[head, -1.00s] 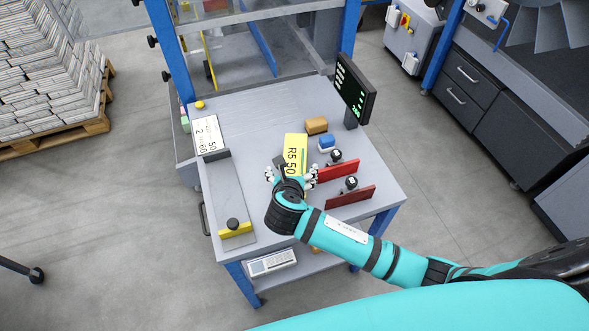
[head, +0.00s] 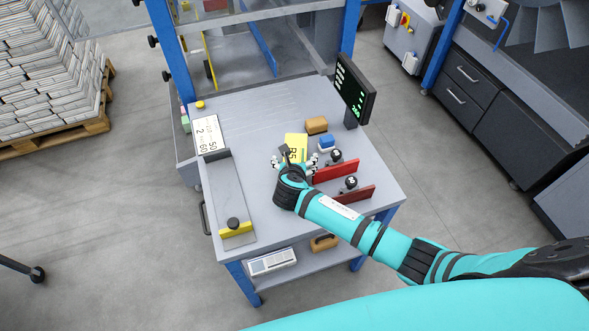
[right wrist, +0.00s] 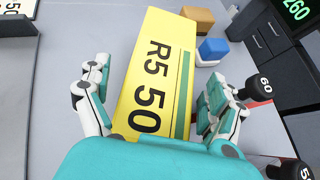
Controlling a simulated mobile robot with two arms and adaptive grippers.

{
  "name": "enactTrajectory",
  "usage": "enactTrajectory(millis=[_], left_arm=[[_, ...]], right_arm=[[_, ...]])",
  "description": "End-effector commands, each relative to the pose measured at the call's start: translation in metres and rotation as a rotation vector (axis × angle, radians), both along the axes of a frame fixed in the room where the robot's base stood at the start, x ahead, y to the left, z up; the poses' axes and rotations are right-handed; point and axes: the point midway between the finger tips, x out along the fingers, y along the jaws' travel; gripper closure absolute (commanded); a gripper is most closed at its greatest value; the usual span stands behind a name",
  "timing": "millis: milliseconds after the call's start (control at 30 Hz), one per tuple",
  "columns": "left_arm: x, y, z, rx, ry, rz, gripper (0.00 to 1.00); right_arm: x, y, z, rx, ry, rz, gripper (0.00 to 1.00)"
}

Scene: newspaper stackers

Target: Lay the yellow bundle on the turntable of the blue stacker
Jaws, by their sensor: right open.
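The yellow bundle (head: 297,143), marked "R5 50" with a green stripe, lies on the grey table (head: 250,110). It also shows in the right wrist view (right wrist: 158,75). My right gripper (head: 295,162) is open over the near end of the bundle. In the right wrist view its fingers (right wrist: 152,100) stand on either side of the bundle, and I see no grip on it. The blue-framed stacker (head: 172,60) stands behind the table. I cannot clearly make out its turntable. My left gripper is not in view.
Right of the bundle are a tan block (head: 316,124), a blue-and-white block (head: 327,143) and red plates (head: 335,171) with black knobs. A screen (head: 355,88) stands at the back right. A white-labelled bundle (head: 208,133) lies at left. The table's back middle is clear.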

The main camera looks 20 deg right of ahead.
Motion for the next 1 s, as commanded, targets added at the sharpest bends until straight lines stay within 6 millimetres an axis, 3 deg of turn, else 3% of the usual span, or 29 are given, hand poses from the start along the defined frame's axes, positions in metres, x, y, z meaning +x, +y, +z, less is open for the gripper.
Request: enactTrajectory(millis=[67, 667, 1000], left_arm=[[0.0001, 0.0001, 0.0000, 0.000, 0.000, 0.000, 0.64], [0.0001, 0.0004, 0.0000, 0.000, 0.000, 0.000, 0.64], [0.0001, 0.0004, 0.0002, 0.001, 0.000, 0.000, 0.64]], right_arm=[[-0.0003, 0.0000, -0.0001, 0.000, 0.000, 0.000, 0.13], [-0.0007, -0.0001, -0.0003, -0.001, 0.001, 0.000, 0.91], [0.0019, 0.0001, 0.0077, 0.000, -0.008, 0.001, 0.91]])
